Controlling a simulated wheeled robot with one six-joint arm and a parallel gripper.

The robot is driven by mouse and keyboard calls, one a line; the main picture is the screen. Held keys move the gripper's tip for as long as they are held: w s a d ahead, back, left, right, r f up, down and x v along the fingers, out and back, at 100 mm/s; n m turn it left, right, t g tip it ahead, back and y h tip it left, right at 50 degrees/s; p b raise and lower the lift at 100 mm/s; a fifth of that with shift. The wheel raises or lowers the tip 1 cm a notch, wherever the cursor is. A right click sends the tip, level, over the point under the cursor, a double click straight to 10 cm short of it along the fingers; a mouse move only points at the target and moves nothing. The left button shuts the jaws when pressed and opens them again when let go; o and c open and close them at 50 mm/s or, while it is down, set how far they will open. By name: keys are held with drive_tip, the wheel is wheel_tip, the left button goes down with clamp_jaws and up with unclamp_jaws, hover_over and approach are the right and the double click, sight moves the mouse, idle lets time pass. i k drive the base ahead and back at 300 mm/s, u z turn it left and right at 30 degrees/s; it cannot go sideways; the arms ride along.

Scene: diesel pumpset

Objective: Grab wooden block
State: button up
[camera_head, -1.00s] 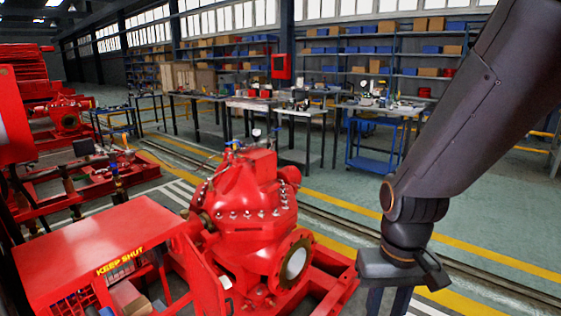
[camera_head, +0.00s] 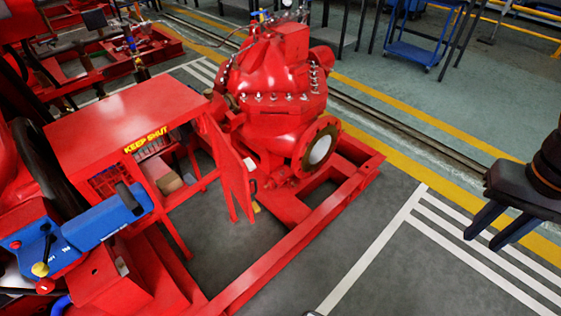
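A tan, block-shaped thing (camera_head: 170,184), which looks like the wooden block, sits inside the open red cabinet (camera_head: 112,122) marked "KEEP SHUT". The cabinet's top and frame hide part of it. The cabinet's red door (camera_head: 236,180) hangs open to the right of the block. My gripper (camera_head: 484,241) is at the right edge of the view, far to the right of the cabinet. Its two dark fingers point down and left with a gap between them, and nothing shows in the gap.
A large red pump (camera_head: 275,95) stands behind and right of the cabinet on a red base frame (camera_head: 300,240). A blue control box (camera_head: 75,235) with levers is at the lower left. Grey floor with white stripes (camera_head: 365,258) lies open between the frame and my gripper.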

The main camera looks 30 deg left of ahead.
sight(168, 183)
drive_tip(key=z, duration=0.6)
drive_tip(key=i, duration=1.5)
drive_tip(key=u, duration=3.5)
